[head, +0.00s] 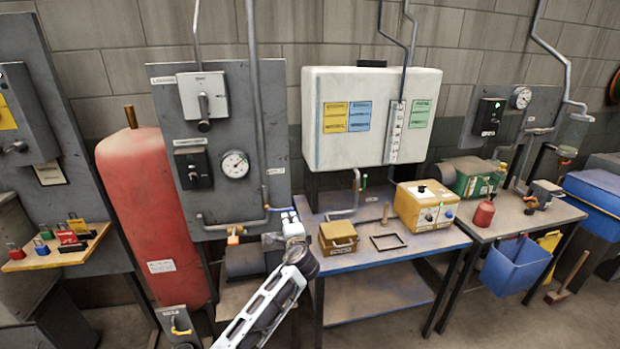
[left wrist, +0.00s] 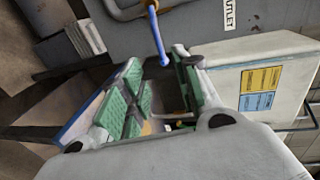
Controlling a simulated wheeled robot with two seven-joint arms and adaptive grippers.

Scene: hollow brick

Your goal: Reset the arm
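My left arm comes up from the bottom of the head view. Its gripper (head: 284,217) is in front of the grey pipe panel (head: 228,130), near a blue valve handle (head: 278,209). In the left wrist view the gripper (left wrist: 165,92) shows two green-padded fingers standing apart with nothing clearly held between them. The blue handle (left wrist: 157,36) shows just beyond the fingertips there; whether a finger touches it I cannot tell. My right gripper is in neither view.
A workbench (head: 378,260) with a brown box (head: 338,237) and a yellow control box (head: 426,205) stands right of my left arm. A white cabinet (head: 350,140) hangs above it. A red tank (head: 150,215) stands left. Several padlocks lie on a wooden shelf (head: 40,262).

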